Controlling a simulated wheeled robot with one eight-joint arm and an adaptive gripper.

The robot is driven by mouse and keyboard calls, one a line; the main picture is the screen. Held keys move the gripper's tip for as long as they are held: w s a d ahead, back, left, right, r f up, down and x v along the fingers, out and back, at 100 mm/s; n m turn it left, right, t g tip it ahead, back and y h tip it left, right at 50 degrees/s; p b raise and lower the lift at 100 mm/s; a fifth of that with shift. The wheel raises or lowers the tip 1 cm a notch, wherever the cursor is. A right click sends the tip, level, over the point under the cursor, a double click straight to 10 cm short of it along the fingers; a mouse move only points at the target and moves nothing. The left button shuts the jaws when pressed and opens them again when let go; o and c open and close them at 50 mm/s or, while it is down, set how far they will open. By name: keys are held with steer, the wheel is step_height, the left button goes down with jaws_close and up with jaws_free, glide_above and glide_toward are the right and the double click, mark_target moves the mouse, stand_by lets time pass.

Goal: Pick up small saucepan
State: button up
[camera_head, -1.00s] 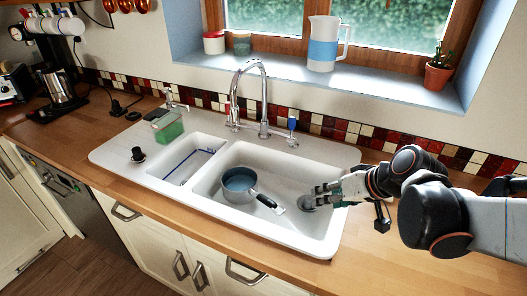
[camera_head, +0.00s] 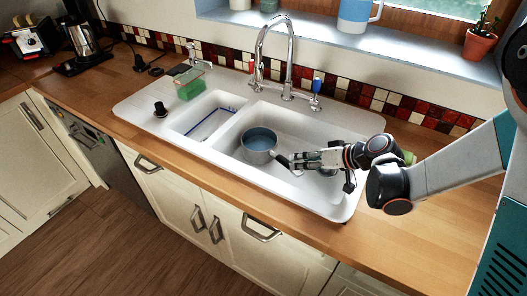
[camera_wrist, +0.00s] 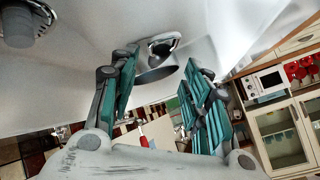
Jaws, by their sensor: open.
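The small saucepan (camera_head: 258,146) is grey metal with a dark handle and sits upright in the large right basin of the white sink (camera_head: 338,207). Its handle points right and toward the front. My gripper (camera_head: 290,161) reaches in from the right, with its fingertips at the handle. In the wrist view, the two green-grey fingers of my gripper (camera_wrist: 160,60) are apart, and part of the saucepan (camera_wrist: 155,74) and its handle end show between and beyond their tips. The head view hides part of the handle behind the fingers; I cannot tell whether they touch it.
A chrome tap (camera_head: 290,60) arches over the back of the basin. The smaller left basin (camera_head: 207,118) holds a blue-edged item. A green sponge holder (camera_head: 189,90) stands behind it. A drain (camera_wrist: 18,28) shows in the wrist view. Wooden worktop (camera_head: 400,245) at the front right is clear.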

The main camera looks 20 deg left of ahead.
mark_target(288, 161)
steer(key=b+x, duration=0.1)
steer(key=x, duration=0.2)
steer(key=b+x, duration=0.1)
steer(key=x, duration=0.2)
steer(key=b+x, duration=0.1)
steer(key=x, duration=0.2)
steer(key=shift+w+r, duration=0.1)
steer(key=shift+w, duration=0.15)
steer(key=shift+d+r, duration=0.1)
steer(key=shift+r, duration=0.05)
jaws_close()
